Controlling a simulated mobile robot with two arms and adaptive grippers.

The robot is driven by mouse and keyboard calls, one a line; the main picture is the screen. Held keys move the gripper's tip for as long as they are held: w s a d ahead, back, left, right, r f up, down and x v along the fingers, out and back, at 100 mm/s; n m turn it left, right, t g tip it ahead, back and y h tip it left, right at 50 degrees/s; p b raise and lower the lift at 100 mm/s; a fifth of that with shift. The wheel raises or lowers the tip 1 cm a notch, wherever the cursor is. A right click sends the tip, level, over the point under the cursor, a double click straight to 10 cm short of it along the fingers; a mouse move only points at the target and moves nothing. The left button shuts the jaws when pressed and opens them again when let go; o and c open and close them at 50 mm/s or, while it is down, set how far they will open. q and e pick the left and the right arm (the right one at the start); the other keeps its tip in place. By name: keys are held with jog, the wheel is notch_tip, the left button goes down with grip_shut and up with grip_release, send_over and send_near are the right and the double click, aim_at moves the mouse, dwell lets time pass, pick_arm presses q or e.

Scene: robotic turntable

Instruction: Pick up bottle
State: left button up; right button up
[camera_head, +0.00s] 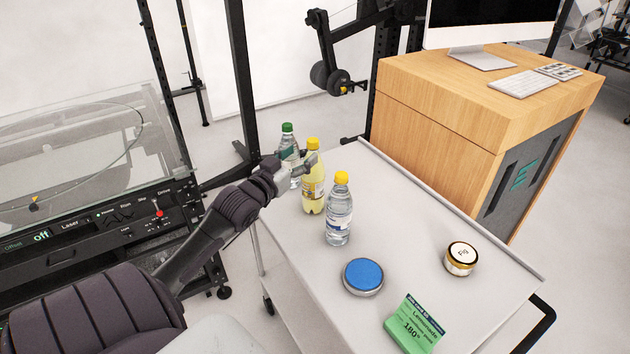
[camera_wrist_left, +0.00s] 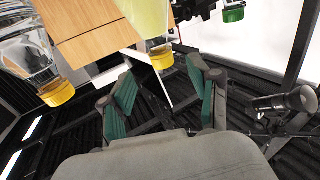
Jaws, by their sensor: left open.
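Three bottles stand upright on the white tabletop: a clear one with a green cap (camera_head: 287,128), a yellow-liquid one with a yellow cap (camera_head: 313,190), and a clear one with a yellow cap (camera_head: 339,216) nearest the viewer. My left gripper (camera_head: 298,161) is open beside the yellow-liquid bottle, overlapping the green-capped bottle in view. In the left wrist view, its green-padded fingers (camera_wrist_left: 161,95) are spread apart with nothing held. The yellow-liquid bottle (camera_wrist_left: 150,18) appears beyond the gap; contact cannot be told. The clear yellow-capped bottle (camera_wrist_left: 30,58) is at left, the green cap (camera_wrist_left: 233,14) at upper right.
A wooden desk (camera_head: 440,88) stands behind. A glass-lidded machine (camera_head: 95,225) is at left.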

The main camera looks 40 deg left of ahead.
aim_at(309, 146)
pick_arm(q)
jog(key=shift+w+a, duration=0.15)
jog(key=shift+w, duration=0.55)
jog(key=shift+w+a+r, duration=0.1)
jog(key=shift+w, duration=0.2)
jog(key=w+p, duration=0.1)
jog(key=w, duration=0.2)
jog(key=shift+w+a+p, duration=0.35)
jog(key=shift+w+f, duration=0.2)
jog(key=shift+w, duration=0.25)
jog(key=shift+s, duration=0.1)
pick_arm(e)
jog(key=shift+a+r, duration=0.25)
jog(key=shift+r, duration=0.25)
jog(key=shift+a+r, duration=0.25)
jog(key=shift+r, duration=0.25)
pick_arm(q)
jog(key=shift+c, duration=1.4)
jog(key=c, duration=0.8)
grip_shut()
pick_arm(e)
jog(key=shift+d, duration=0.3)
pick_arm(q)
jog(key=shift+r, duration=0.15)
